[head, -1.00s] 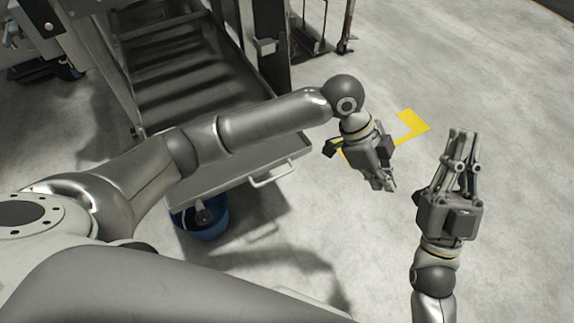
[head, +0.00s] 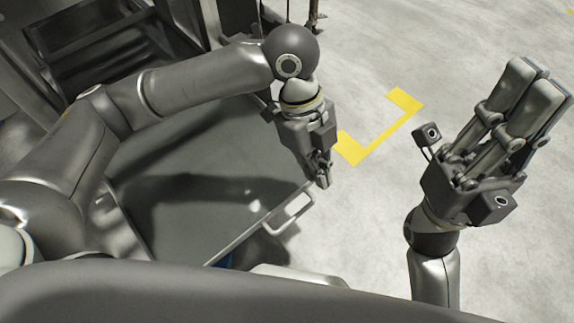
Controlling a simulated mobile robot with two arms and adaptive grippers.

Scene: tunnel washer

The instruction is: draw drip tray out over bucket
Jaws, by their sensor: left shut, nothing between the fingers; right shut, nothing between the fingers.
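The drip tray (head: 185,182) is a flat, dark grey, shallow pan with a thin raised rim, seen left of centre in the head view. Its pale bar handle (head: 273,222) sticks out from the front edge. The blue bucket (head: 226,261) shows only as a sliver under the tray's front edge; the rest is hidden. My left gripper (head: 323,182) is shut and empty, pointing down beside the tray's right corner, just above and right of the handle in the picture. My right gripper (head: 541,88) is shut and empty, raised at the right, well away from the tray.
The dark machine frame (head: 180,25) stands at the upper left behind my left arm. A yellow floor marking (head: 385,130) lies right of the tray. The concrete floor between my two grippers is clear.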

